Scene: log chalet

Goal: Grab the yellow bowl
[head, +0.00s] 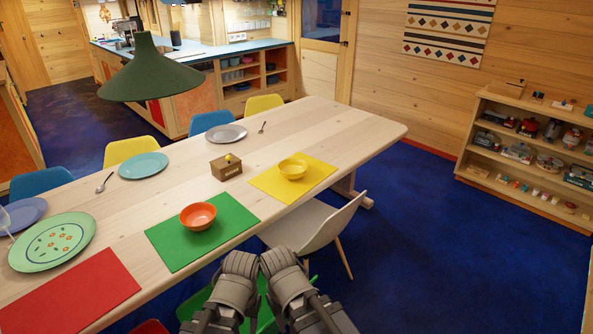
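The yellow bowl (293,169) stands upright on a yellow placemat (318,176) near the right end of the long wooden table. It looks empty. My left gripper (240,264) and my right gripper (278,261) are side by side at the bottom middle, in front of the table's near edge. Both are well short of the bowl and apart from it. Their fingers cannot be made out, so I cannot tell whether they are open or shut.
An orange bowl (198,215) stands on a green placemat (170,240). A small wooden box (226,170) is left of the yellow bowl. A white chair (315,226) stands at the near side, between my grippers and the yellow mat. A green lamp (150,75) hangs above the table.

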